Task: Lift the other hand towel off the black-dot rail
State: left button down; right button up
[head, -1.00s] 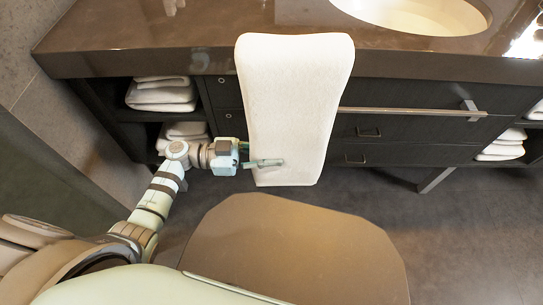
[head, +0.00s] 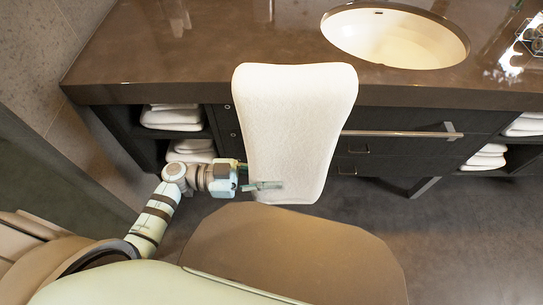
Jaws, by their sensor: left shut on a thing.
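A white hand towel (head: 295,125) hangs in front of the dark vanity, with its rounded top at the level of the counter's front edge. My left gripper (head: 262,186) is shut on the towel near its lower left edge. A metal rail (head: 400,134) runs along the drawer front to the right of the towel. The towel hides the rail's left part, so I cannot tell whether the towel still rests on it. No black dot can be made out on the rail. My right gripper is not in view.
The brown counter (head: 200,60) with a white sink (head: 395,38) lies above. Folded towels (head: 172,117) fill the left shelves, and more folded towels (head: 487,157) sit at the right. Open floor (head: 460,240) lies at the lower right.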

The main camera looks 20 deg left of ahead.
pick_arm(q)
jog(key=s+d+p, duration=0.2)
jog(key=s+p, duration=0.2)
jog(key=s, duration=0.4)
dwell(0.4)
